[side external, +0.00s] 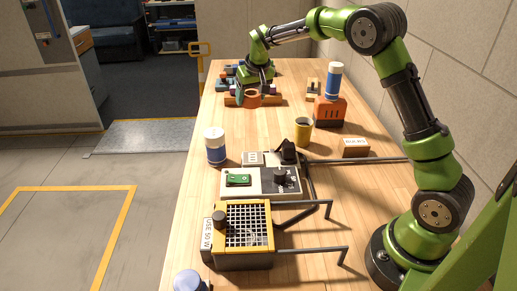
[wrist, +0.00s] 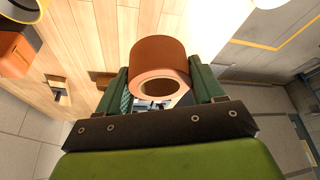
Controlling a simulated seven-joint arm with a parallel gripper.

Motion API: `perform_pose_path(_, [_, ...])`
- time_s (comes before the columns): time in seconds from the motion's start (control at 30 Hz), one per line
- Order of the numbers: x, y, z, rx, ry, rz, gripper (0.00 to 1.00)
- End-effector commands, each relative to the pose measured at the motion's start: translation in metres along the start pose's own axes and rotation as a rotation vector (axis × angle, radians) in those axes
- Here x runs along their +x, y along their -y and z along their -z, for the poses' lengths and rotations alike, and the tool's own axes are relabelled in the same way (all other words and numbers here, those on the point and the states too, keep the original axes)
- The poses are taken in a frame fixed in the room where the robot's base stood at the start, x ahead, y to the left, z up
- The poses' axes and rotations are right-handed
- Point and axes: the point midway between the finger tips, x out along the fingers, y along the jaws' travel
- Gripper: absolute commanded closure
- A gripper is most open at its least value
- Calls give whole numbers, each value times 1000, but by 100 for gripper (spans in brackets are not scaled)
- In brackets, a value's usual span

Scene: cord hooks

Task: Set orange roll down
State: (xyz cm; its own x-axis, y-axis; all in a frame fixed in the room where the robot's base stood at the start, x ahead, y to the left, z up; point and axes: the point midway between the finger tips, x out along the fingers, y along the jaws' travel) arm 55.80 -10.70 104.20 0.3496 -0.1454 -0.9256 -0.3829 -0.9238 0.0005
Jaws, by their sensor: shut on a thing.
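The orange roll (side external: 253,99) is a short hollow cylinder near the far end of the wooden table. My gripper (side external: 261,88) is at the roll in the side view. In the wrist view the roll (wrist: 160,60) sits between the two green fingers of my gripper (wrist: 159,82), with its open bore facing the camera. The fingers are shut on its sides. I cannot tell whether the roll's underside touches the table or the low pieces near it.
Several small blocks (side external: 231,70) crowd the table's far end. An orange box (side external: 329,112) with a blue-white can (side external: 333,82) on it stands to the right. A yellow cup (side external: 303,132), another can (side external: 215,146) and dark bent bars (side external: 318,249) are nearer. Bare wood (side external: 270,125) lies between.

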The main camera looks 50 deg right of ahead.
Motion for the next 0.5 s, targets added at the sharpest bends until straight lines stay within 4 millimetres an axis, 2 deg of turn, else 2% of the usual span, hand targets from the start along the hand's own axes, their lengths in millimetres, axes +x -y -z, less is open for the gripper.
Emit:
perform_pose_path(0.27, [-16,-20,-39,316,-4,-133,64])
perform_pose_path(0.5, [-36,-49,-90,748,-5,-312,63])
